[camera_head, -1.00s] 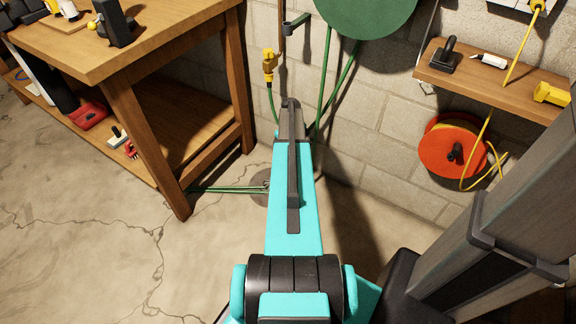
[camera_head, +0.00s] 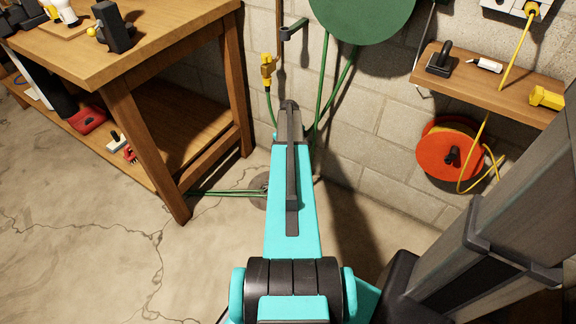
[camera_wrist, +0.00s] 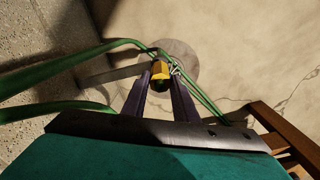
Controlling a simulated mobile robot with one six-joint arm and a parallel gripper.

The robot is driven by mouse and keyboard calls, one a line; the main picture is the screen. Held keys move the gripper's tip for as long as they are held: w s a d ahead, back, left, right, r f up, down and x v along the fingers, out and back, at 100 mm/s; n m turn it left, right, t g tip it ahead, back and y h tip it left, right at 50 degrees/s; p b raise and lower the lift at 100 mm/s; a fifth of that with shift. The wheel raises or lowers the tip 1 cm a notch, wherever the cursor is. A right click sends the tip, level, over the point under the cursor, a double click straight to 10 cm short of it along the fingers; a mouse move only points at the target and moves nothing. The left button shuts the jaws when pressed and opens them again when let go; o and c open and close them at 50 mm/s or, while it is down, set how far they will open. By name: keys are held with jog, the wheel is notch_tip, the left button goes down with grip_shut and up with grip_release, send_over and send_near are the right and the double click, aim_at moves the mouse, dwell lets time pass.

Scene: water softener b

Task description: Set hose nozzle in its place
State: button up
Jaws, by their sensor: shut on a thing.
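In the wrist view, my gripper (camera_wrist: 160,82) is shut on a yellow and dark piece, which I take as the hose nozzle (camera_wrist: 160,69). It is held above the floor, and its lower end is hard to make out. In the head view my arm hides the gripper and this piece. A small dark bracket (camera_head: 294,29) sticks out from the wall left of the green hose reel (camera_head: 362,12); I cannot tell whether it is the nozzle's place. A yellow fitting (camera_head: 267,70) with green hose below it is by the wall pipe.
Green hose (camera_wrist: 75,68) runs close beside my gripper in the wrist view. A round drain (camera_wrist: 182,55) is in the floor below. A wooden workbench (camera_head: 150,62) stands left. A wall shelf (camera_head: 490,85) and an orange cord reel (camera_head: 436,158) are right. Open floor lies front left.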

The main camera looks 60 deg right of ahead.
jog(key=shift+r+p, duration=1.05)
jog(key=shift+r, duration=1.05)
